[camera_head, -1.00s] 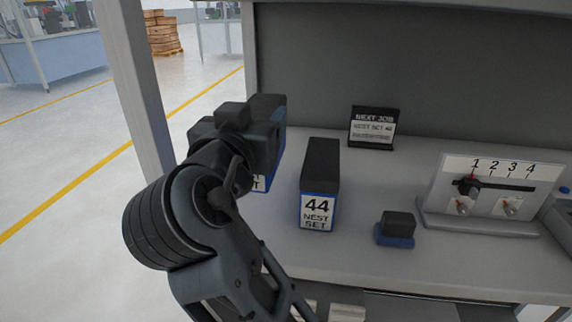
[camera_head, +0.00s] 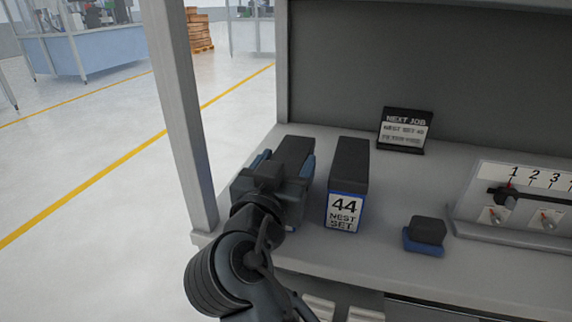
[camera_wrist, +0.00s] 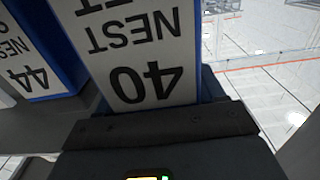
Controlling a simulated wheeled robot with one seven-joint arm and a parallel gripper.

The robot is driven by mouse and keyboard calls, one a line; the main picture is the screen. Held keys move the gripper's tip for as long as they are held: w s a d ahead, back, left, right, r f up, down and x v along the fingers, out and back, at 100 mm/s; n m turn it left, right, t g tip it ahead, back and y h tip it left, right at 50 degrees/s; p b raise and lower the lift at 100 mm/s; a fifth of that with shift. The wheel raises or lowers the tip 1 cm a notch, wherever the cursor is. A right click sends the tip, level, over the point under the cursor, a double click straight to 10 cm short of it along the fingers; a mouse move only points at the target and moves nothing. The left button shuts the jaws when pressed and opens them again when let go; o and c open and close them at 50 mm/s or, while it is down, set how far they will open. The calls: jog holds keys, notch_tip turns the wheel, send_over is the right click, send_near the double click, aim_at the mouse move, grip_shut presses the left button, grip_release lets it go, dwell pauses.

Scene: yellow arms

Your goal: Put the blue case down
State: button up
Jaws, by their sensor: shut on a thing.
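The blue case (camera_wrist: 140,50) has a white label reading 40 NEST SET, upside down in the wrist view. In the head view its dark top (camera_head: 294,148) shows beyond my gripper (camera_head: 284,168), at the left end of the bench. My gripper is shut on this case, with a finger along each side. The case stands about level with a similar case labelled 44 (camera_head: 345,185), just to its right with a narrow gap. My gripper hides the case's lower part, so I cannot tell whether it touches the bench top (camera_head: 385,215).
A NEXT JOB sign (camera_head: 404,130) stands at the back of the bench. A small dark block on a blue base (camera_head: 426,231) lies right of case 44. A numbered slider panel (camera_head: 525,205) is farther right. A grey post (camera_head: 178,110) rises at the bench's left edge.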

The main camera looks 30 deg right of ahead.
jog(key=shift+f, duration=0.1)
jog(key=o, duration=1.4)
jog(key=shift+s+a, duration=0.1)
jog(key=b+v, duration=0.1)
jog(key=v, duration=1)
jog(key=shift+s+a, duration=0.25)
